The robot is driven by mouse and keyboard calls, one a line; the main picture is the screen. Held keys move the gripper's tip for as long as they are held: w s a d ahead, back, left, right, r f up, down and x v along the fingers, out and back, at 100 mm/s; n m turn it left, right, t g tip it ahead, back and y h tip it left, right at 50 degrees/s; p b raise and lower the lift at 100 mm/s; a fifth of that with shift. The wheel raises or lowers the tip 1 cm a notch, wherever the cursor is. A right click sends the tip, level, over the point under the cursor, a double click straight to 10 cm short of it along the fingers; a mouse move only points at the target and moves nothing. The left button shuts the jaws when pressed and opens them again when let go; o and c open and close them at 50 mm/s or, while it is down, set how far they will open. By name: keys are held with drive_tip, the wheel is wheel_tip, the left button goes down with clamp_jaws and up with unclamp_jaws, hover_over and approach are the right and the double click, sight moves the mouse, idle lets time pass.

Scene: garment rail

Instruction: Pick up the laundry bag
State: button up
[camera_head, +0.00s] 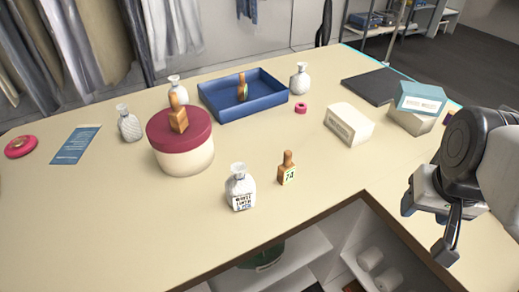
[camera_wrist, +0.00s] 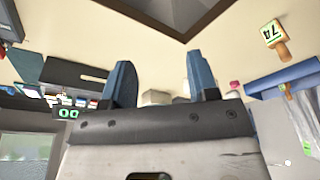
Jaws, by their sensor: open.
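I cannot tell for certain which thing is the laundry bag. Several small whitish, narrow-necked pieces stand on the counter: one with a dark-lettered label (camera_head: 241,190) at front centre, a patterned one (camera_head: 129,124) at left, one (camera_head: 175,88) behind the round box, and one (camera_head: 300,79) at the blue tray's right end. They could be bottles or tied bags. My gripper (camera_head: 428,226) is at the right, over the counter's right part, its fingers apart and empty. In the wrist view my gripper (camera_wrist: 162,82) also shows open, with nothing held between its fingers.
A round box with maroon lid (camera_head: 185,152), wooden-handled tag (camera_head: 287,170), blue tray (camera_head: 268,105), pink ring (camera_head: 301,108), white box (camera_head: 349,124), teal-topped box (camera_head: 420,101) and dark slab (camera_head: 374,86) occupy the counter (camera_head: 105,215). Its front left is clear; open shelves lie below.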

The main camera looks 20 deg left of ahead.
sight(241, 172)
drive_tip(key=w+a+f+n+t+y, duration=0.2)
drive_tip(key=w+a+f+t, duration=0.15)
drive_tip(key=a, duration=0.35)
drive_tip(key=w+a+f+n+t+y, duration=0.1)
drive_tip(key=w+a+f+n+t, duration=0.1)
drive_tip(key=w+a, duration=0.45)
drive_tip(key=s+a+f+n+y, duration=0.1)
drive_tip(key=s+a+y, duration=0.1)
drive_tip(key=a, duration=0.4)
drive_tip(key=s+a+f+n+t+y, duration=0.1)
drive_tip(key=s+a+n+y, duration=0.1)
drive_tip(key=a, duration=0.4)
drive_tip(key=s+a+n+t+y, duration=0.1)
drive_tip(key=s+a+n+y, duration=0.1)
drive_tip(key=a, duration=0.5)
drive_tip(key=shift+f+y, duration=0.4)
drive_tip(key=shift+y, duration=0.4)
drive_tip(key=shift+x, duration=1.3)
drive_tip(key=shift+w+a, duration=0.1)
